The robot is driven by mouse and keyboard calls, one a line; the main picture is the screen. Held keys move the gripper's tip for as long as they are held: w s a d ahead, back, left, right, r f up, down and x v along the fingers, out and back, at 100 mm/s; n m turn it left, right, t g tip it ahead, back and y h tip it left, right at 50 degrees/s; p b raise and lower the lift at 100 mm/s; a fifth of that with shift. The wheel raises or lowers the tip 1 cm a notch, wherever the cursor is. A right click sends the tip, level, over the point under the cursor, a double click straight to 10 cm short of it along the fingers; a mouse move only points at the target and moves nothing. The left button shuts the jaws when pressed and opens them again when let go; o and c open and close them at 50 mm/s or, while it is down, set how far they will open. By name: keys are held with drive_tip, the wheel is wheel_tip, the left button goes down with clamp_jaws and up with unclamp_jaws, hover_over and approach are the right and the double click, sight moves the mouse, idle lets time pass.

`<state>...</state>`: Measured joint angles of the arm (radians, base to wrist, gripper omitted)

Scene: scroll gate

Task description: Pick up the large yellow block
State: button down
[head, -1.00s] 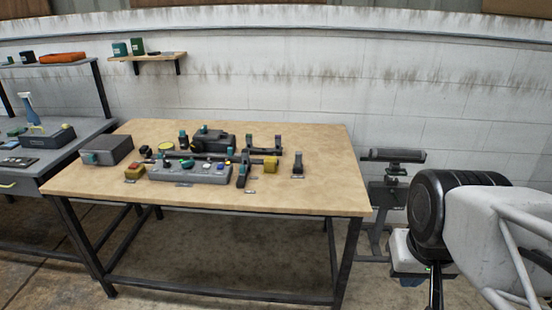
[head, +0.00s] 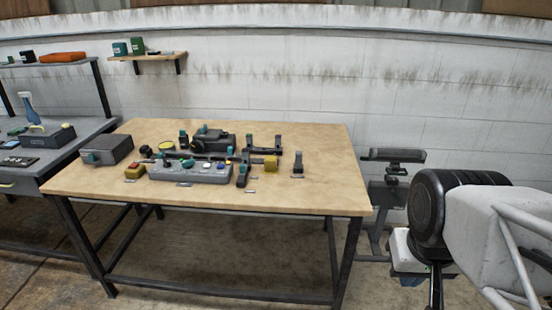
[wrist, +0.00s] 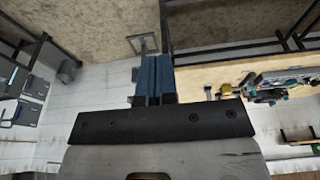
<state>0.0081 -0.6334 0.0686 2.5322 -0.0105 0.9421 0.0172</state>
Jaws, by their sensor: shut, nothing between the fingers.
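A yellow block (head: 270,164) sits on the wooden table toward its right half, touching or close to a dark bar. In the wrist view a small yellow thing (wrist: 226,91) on the table appears to be the same block. A smaller yellow piece with a red top (head: 134,169) stands at the table's left. My gripper (wrist: 155,66) shows in the wrist view with its two blue fingers together and nothing between them. It is off the table's right side, well away from the yellow block.
A grey panel with coloured buttons (head: 190,172) and a dark box (head: 107,150) stand on the wooden table (head: 220,200). Several dark fixtures crowd its middle. A dark stand (head: 388,190) is right of the table.

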drive_tip(key=shift+c, duration=1.4)
unclamp_jaws()
